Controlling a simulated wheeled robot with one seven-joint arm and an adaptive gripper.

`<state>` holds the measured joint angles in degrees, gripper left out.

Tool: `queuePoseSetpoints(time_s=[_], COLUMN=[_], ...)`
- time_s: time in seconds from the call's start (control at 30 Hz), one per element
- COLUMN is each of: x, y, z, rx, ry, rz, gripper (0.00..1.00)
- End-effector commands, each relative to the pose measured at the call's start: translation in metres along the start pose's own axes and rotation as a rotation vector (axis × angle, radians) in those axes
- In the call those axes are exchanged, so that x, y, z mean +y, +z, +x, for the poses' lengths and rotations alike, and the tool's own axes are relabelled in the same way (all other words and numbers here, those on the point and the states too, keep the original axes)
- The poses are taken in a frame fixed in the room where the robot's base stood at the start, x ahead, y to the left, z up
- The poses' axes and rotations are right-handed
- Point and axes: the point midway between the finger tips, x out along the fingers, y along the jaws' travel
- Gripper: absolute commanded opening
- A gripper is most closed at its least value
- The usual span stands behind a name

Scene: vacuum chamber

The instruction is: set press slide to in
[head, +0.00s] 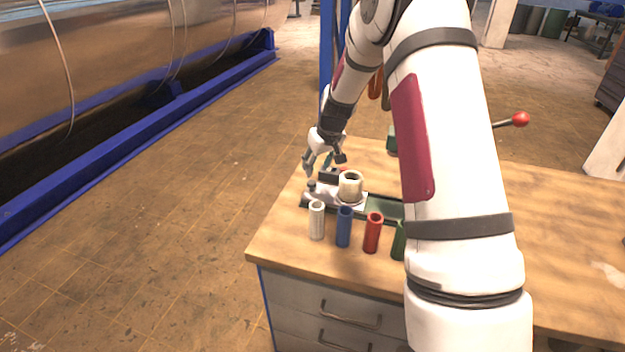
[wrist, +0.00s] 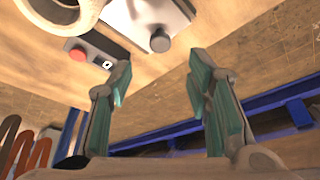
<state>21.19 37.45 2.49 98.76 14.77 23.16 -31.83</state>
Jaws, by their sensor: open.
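The press slide (head: 327,195) is a light grey metal plate on a dark green base (head: 381,208) at the bench's left side. A dark round knob (head: 311,185) stands at its left end, and a cream ring-shaped part (head: 350,185) sits on it. The slide plate (wrist: 146,12) and its knob (wrist: 160,40) also show at the top of the wrist view. My gripper (head: 323,165) is open and empty, just behind the knob in the head view. In the wrist view its fingers (wrist: 160,75) are apart, with the knob beyond them, untouched. My arm hides most of the press.
White (head: 317,220), blue (head: 344,226), red (head: 373,232) and green (head: 398,240) tubes stand in front of the slide. A red-ball lever (head: 520,119) sticks out right of my arm. A red-button box (wrist: 90,50) is near the slide. The bench (head: 560,215) is clear at right.

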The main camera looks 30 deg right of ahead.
Motion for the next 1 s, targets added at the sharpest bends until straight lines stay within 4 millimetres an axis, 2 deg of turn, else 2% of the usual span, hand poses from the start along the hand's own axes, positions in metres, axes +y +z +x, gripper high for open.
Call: queuePoseSetpoints(time_s=[0.2,0.4,0.6,0.9,1.0], x=[0.000,0.000,0.000,0.000,0.000], y=[0.001,0.001,0.000,0.000,0.000], z=[0.044,0.073,0.086,0.088,0.088], rx=[-0.003,-0.002,0.000,0.000,0.000], ry=[-0.001,-0.001,0.000,0.000,0.000], rz=[0.000,0.000,0.000,0.000,0.000], gripper=[0.45,0.45,0.45,0.45,0.23])
